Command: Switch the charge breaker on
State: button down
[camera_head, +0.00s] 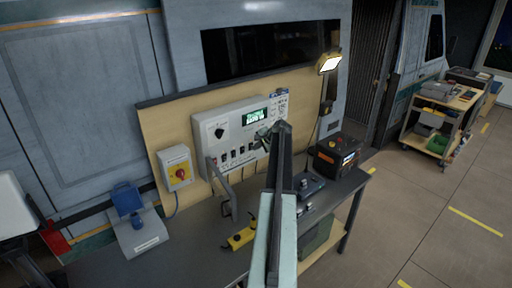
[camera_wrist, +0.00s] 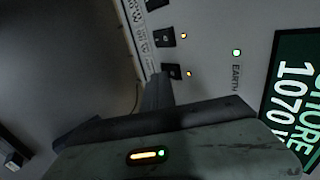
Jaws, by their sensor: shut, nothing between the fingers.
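A pale grey control panel (camera_head: 206,131) is fixed to the wooden backboard, with a lit green display (camera_head: 255,116) and a row of black breakers (camera_head: 236,153) along its lower part. In the wrist view, black breakers (camera_wrist: 165,37) run down the upper left, with amber lights beside two of them. Their labels are too small and turned to read, so I cannot tell which is the charge breaker. My gripper (camera_wrist: 157,92) is shut and empty, its tip close to the lowest visible breaker (camera_wrist: 170,70). Whether they touch is unclear.
A grey lever-like bar (camera_head: 222,182) stands before the panel. The bench holds a blue connector (camera_head: 127,200), a yellow tool (camera_head: 241,238) and a black-orange power unit (camera_head: 338,154). A cart (camera_head: 437,138) stands right.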

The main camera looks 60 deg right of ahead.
jog(key=s+f+p+v, duration=0.2)
jog(key=p+v, duration=0.4)
jog(key=v, duration=0.6)
jog(key=shift+a, duration=0.25)
jog(key=shift+f, duration=0.1)
